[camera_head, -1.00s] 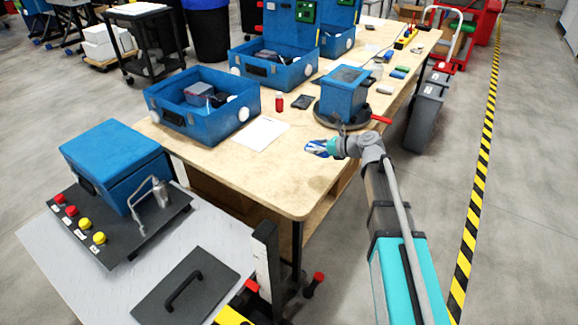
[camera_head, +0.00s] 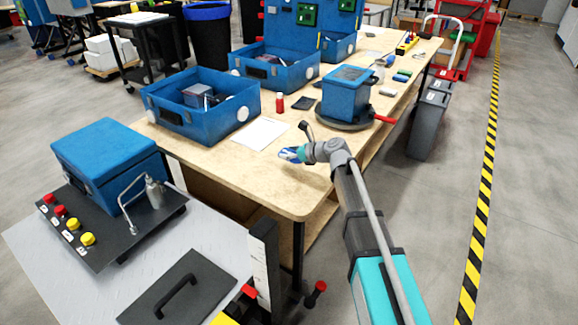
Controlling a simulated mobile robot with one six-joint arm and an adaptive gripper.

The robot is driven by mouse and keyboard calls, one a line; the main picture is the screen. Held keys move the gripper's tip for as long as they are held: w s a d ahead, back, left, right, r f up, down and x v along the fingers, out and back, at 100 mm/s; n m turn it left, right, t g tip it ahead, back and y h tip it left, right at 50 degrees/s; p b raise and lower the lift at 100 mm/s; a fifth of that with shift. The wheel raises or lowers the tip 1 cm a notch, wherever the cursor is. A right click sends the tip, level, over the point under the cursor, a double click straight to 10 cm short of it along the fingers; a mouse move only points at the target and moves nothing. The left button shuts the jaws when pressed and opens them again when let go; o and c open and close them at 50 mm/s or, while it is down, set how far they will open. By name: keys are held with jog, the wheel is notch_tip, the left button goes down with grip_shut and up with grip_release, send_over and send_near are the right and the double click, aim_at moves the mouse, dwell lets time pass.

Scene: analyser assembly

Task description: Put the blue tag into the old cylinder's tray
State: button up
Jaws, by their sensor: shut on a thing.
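My gripper (camera_head: 291,154) hangs over the near part of the wooden table, in front of the white sheet. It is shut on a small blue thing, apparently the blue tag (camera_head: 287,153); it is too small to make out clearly. A small silver cylinder (camera_head: 154,193) with a bent tube stands on a dark base plate (camera_head: 121,247) at the lower left, well away from my gripper. I cannot tell whether this is the old cylinder, or which part is its tray.
Two open blue cases (camera_head: 222,123) (camera_head: 301,78) stand on the wooden table (camera_head: 247,175). A blue box on a round stand (camera_head: 345,92) with a red handle is behind my gripper. A red bottle (camera_head: 279,102) and white paper (camera_head: 258,133) lie between. A closed blue case (camera_head: 105,150) is at left.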

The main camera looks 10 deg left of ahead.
aim_at(288, 167)
jog(key=shift+a+f, duration=0.1)
dwell(0.3)
jog(key=shift+w+a+f+b, duration=0.15)
jog(key=shift+a+f+b, duration=0.15)
jog(key=shift+f+b, duration=1.6)
jog(key=shift+b, duration=0.1)
jog(key=shift+f, duration=0.15)
jog(key=o, duration=1.1)
jog(key=shift+r, duration=0.2)
jog(key=shift+d+r, duration=0.1)
jog(key=shift+d, duration=0.1)
jog(key=p+v, duration=0.4)
jog(key=v, duration=0.7)
jog(key=shift+d+r+p, duration=0.15)
jog(key=shift+d+p, duration=0.05)
jog(key=shift+p, duration=0.15)
